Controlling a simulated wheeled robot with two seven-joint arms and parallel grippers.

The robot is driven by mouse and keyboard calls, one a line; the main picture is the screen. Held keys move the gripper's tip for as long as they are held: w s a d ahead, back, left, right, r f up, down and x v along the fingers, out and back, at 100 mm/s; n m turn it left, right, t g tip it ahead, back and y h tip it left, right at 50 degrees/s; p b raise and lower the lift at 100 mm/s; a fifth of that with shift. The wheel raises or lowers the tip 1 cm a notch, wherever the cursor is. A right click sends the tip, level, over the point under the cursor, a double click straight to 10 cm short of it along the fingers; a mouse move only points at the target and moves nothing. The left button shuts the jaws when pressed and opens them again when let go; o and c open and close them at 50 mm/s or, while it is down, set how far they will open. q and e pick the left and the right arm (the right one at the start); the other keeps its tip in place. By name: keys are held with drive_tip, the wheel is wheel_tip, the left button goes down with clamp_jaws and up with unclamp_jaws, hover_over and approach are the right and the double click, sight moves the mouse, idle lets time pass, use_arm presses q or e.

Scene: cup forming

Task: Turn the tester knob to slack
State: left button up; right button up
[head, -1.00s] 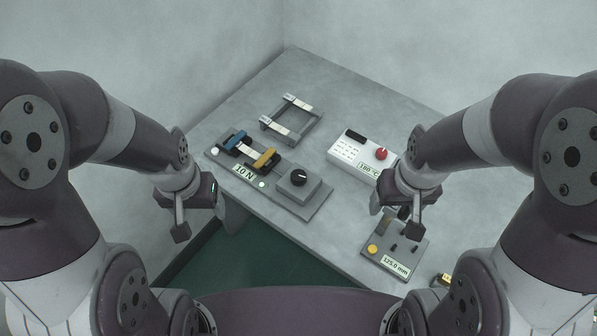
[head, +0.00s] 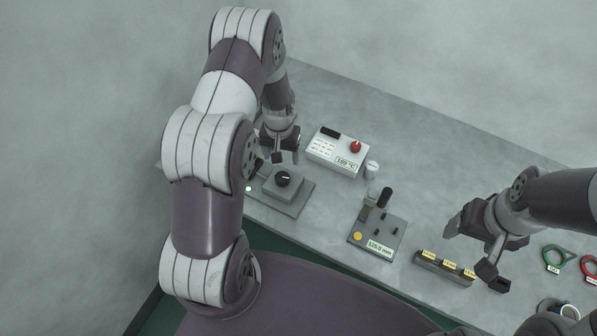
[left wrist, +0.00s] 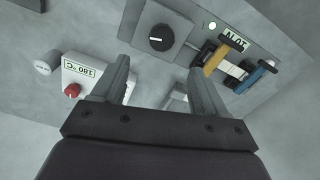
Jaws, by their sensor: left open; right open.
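The tester knob (head: 283,179) is a round black knob with a pale mark, on a grey block at one end of the tester (head: 290,208). In the left wrist view the knob (left wrist: 160,38) is at the top, beyond the fingertips. There the tester's 10 N label, yellow clamp (left wrist: 217,58) and blue clamp (left wrist: 250,78) show, with a white strip between the clamps. My left gripper (head: 278,153) is open, just behind the knob and apart from it; its fingers show in the left wrist view (left wrist: 162,75). My right gripper (head: 470,246) is open and empty, far right of the tester.
A white 180 °C box (head: 322,158) with a red knob stands behind and right of the tester, beside a small white cylinder (head: 372,168). A grey 125.0 mm fixture (head: 378,228) stands further right. A dark rack with yellow labels (head: 443,268) is near my right gripper.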

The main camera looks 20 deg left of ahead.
sight(282, 177)
use_arm(q)
wheel_tip(282, 177, down, 11)
drive_tip(key=p, duration=0.3)
drive_tip(key=shift+a+r, duration=0.1)
drive_tip(key=shift+a, duration=0.05)
drive_tip(key=shift+s+f, duration=0.15)
drive_tip(key=shift+f, duration=0.35)
drive_tip(key=c, duration=1.1)
